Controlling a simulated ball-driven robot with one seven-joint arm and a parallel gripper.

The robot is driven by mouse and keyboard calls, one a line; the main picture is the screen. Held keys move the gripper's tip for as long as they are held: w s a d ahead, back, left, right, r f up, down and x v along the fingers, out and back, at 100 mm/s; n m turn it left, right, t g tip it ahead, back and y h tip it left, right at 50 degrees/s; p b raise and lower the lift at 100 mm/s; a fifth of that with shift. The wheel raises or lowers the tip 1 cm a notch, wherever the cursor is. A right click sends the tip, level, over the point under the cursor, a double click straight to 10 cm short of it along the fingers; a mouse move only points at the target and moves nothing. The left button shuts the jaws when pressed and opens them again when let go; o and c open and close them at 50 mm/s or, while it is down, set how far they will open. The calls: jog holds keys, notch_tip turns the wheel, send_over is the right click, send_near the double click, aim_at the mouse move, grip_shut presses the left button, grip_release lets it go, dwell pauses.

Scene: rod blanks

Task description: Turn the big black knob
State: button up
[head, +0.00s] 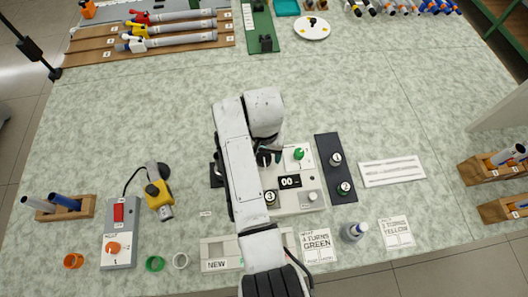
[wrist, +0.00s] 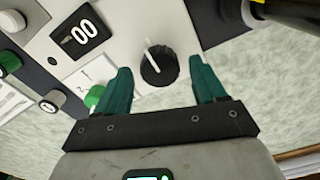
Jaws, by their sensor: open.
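The big black knob (wrist: 158,68) shows in the wrist view, with a white pointer line across it, on a white panel (wrist: 118,20). My gripper (wrist: 159,64) is open, with one teal finger to the left of the knob and one to the right. Gaps show between the fingers and the knob; I cannot tell how deep the tips are. In the head view my arm hides much of the knob (head: 263,159), and only a bit of my gripper shows. The panel also carries a display (head: 290,182) reading 00 and a green knob (head: 299,153).
Dark strips flank the panel; the right strip (head: 328,148) carries numbered knobs. A yellow tool (head: 159,193) and a grey box with a red switch (head: 119,212) stand to the left. Cards lie near the front edge. The table's middle is clear.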

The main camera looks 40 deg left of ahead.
jog(key=shift+f, duration=0.35)
jog(key=shift+c, duration=0.3)
